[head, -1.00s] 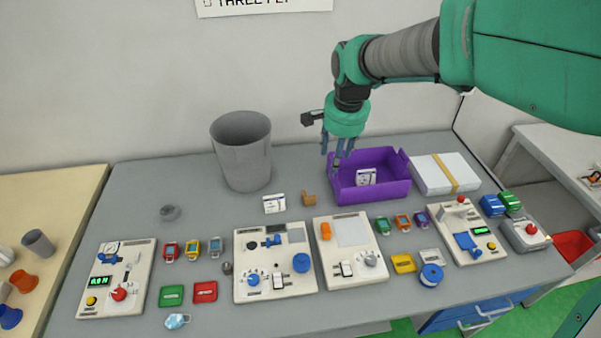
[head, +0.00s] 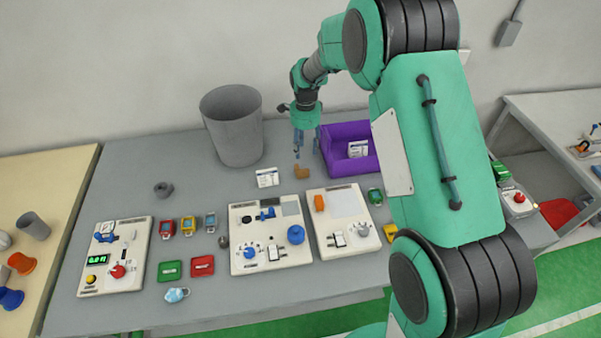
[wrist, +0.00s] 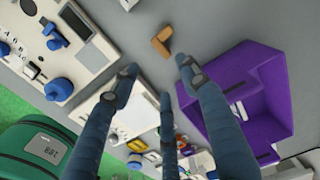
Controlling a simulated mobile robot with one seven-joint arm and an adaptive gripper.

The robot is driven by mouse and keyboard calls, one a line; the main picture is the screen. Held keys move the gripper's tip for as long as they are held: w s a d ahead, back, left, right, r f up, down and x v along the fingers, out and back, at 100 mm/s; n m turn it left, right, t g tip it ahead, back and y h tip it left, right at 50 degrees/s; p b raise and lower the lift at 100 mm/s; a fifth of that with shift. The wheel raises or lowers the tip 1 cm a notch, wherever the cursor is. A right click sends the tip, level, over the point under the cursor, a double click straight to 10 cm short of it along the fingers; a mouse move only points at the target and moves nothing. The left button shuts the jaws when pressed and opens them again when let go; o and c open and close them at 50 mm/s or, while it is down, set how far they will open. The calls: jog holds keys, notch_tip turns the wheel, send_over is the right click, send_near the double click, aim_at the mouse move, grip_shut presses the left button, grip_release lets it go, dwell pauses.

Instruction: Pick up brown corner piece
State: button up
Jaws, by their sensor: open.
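The brown corner piece (head: 301,172) is a small L-shaped block lying on the grey table, just left of the purple bin and right of a small white packet. In the wrist view the brown corner piece (wrist: 161,41) lies beyond the fingertips, near the top middle. My gripper (head: 305,150) is open and empty, with its fingers pointing down above and slightly behind the brown piece. In the wrist view my gripper (wrist: 157,78) shows its blue fingers spread apart, not touching the piece.
The purple bin (head: 338,168) holds a white packet and stands close to the gripper's right. A white packet (head: 267,178) lies left of the piece. A grey bucket (head: 233,130) stands behind left. Control panels (head: 271,238) line the table's front.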

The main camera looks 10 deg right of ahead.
aim_at(304, 171)
jog(key=shift+w+f, duration=0.15)
jog(key=shift+f, duration=0.35)
jog(key=shift+f+b, duration=0.45)
jog(key=shift+f, duration=3.8)
jog(key=shift+f+b, duration=0.5)
jog(key=shift+f, duration=2.1)
jog(key=c, duration=1)
